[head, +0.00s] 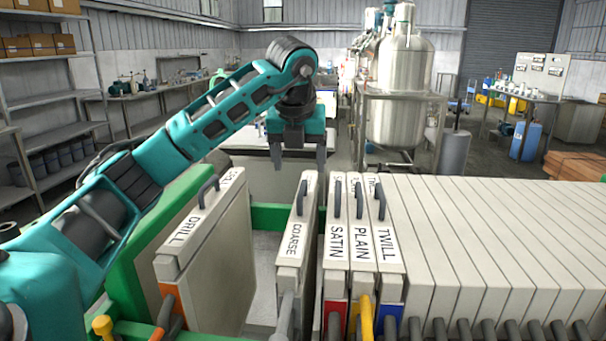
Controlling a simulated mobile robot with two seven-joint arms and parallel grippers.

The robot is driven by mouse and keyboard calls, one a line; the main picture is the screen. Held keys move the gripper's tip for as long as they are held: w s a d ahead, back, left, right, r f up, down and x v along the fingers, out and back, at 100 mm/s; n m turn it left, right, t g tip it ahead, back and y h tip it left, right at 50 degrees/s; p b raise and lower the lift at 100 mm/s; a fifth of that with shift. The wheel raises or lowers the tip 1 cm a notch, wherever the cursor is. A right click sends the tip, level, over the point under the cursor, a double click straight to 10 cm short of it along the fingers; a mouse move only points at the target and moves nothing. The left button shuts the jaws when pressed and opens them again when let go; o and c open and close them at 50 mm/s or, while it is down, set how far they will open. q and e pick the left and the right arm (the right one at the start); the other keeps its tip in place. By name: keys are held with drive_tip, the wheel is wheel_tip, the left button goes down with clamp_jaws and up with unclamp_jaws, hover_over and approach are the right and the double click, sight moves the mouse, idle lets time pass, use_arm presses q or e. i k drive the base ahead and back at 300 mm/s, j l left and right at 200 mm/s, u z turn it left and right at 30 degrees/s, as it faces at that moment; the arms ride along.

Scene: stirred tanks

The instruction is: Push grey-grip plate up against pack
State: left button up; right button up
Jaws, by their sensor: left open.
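The grey-grip plate (292,245), labelled COARSE, stands upright near the middle, with a grey grip at its near end and a dark handle on top. A narrow dark gap separates it from the SATIN plate (337,260) on its right. The pack (470,240) of pale plates fills the right side, beyond the PLAIN (361,260) and TWILL (389,262) plates. My left gripper (299,160) points down with its fingers apart and empty, above and behind the COARSE plate's far end. I cannot tell whether it touches anything. My right gripper is out of view.
The DRILL plate (205,260), with an orange grip, stands apart on the left beside a green end plate (145,245). Open space lies between DRILL and COARSE, with a green bar (270,216) behind. Steel tanks (405,70) stand further back.

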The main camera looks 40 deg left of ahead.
sight(297, 301)
drive_tip(key=k, duration=1)
